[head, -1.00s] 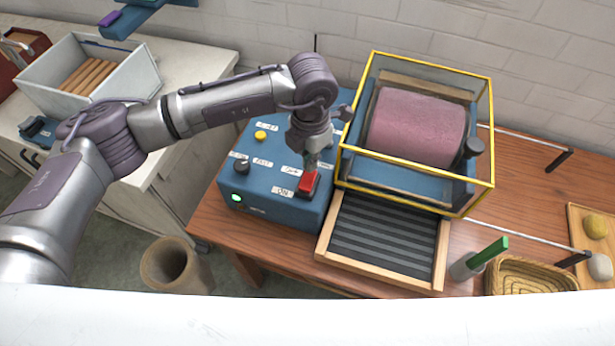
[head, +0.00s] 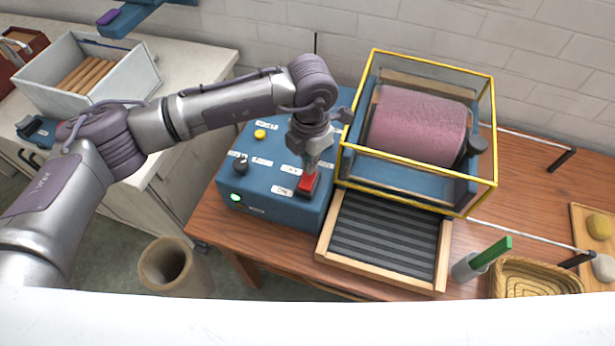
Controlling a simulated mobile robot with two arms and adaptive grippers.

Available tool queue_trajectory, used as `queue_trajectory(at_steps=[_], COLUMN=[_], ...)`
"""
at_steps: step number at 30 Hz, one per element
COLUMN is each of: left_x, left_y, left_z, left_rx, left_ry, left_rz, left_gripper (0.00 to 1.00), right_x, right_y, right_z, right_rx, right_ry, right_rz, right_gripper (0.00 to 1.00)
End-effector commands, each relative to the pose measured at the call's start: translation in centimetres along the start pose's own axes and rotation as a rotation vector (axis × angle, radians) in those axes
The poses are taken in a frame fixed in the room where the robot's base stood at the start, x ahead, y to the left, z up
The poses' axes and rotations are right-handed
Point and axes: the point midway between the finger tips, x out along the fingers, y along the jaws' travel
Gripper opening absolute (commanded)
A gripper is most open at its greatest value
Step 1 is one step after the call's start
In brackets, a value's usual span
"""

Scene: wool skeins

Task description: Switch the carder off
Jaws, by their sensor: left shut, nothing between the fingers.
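The carder stands on the wooden table. Its blue control box (head: 262,205) has a red switch (head: 308,184), a yellow button (head: 260,134), a black knob (head: 241,166) and a green lamp (head: 236,197) that looks lit. Its drum (head: 417,127), covered in pink wool, sits inside a yellow-framed clear guard (head: 482,100). My left gripper (head: 311,172) is shut and empty, pointing down at the red switch; its fingertips are at the switch and hide part of it. I cannot tell whether they press it. My right gripper is not in view.
A ribbed feed tray (head: 441,259) lies in front of the drum. A cup with a green-handled tool (head: 490,252), a woven basket (head: 537,262) and a board with wool balls (head: 578,222) are to the right. A tall clay-coloured pot (head: 166,262) stands on the floor.

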Motion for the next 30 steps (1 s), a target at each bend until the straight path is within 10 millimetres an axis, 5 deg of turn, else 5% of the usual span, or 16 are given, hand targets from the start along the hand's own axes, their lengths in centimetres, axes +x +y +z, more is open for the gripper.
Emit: queue_trajectory(at_steps=[30], left_x=[0.4], left_y=[0.0], left_z=[0.0], left_rx=[0.000], left_ry=[-0.001], left_rz=[0.000], left_gripper=[0.00], right_x=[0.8], right_y=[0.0], right_z=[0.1], right_rx=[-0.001], right_ry=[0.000], right_rz=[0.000], right_gripper=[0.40])
